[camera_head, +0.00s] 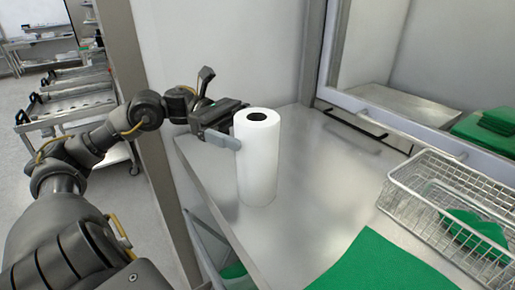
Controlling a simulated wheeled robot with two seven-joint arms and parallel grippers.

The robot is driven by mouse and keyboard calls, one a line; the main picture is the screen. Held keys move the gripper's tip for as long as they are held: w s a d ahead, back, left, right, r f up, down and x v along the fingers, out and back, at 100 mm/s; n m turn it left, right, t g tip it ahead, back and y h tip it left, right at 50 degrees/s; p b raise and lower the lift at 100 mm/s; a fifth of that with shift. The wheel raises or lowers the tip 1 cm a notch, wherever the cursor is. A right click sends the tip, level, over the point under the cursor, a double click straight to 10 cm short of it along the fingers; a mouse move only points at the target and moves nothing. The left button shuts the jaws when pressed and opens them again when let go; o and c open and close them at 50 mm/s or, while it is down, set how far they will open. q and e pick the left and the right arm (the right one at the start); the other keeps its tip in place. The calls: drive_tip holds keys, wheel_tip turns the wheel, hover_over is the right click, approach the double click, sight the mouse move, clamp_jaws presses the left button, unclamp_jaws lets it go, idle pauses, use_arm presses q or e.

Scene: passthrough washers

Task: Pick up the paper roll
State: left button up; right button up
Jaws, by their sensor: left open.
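The white paper roll (258,165) stands upright on the metal counter (310,195), with its dark core hole facing up. My left gripper (238,125) is at the upper left side of the roll, with its jaws open. One finger shows in front of the roll's left edge, and the other side of the gripper is near the roll's top left. Whether the fingers touch the roll I cannot tell. My right gripper is not in view.
A wire basket (440,205) with green cloth stands on the right. A green sheet (385,262) lies at the front. A glass-framed pass-through opening is behind, with green items (490,130) beyond. A rack of trays (65,105) stands at the left, past the wall edge.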

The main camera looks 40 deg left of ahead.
use_arm(q)
drive_tip(key=shift+d+r+p, duration=0.25)
drive_tip(key=shift+d+p, duration=0.3)
drive_tip(key=shift+d, duration=0.5)
drive_tip(key=shift+w+d+f, duration=0.1)
drive_tip(key=shift+d+f, duration=0.1)
drive_tip(key=shift+d, duration=0.05)
drive_tip(key=c, duration=1.6)
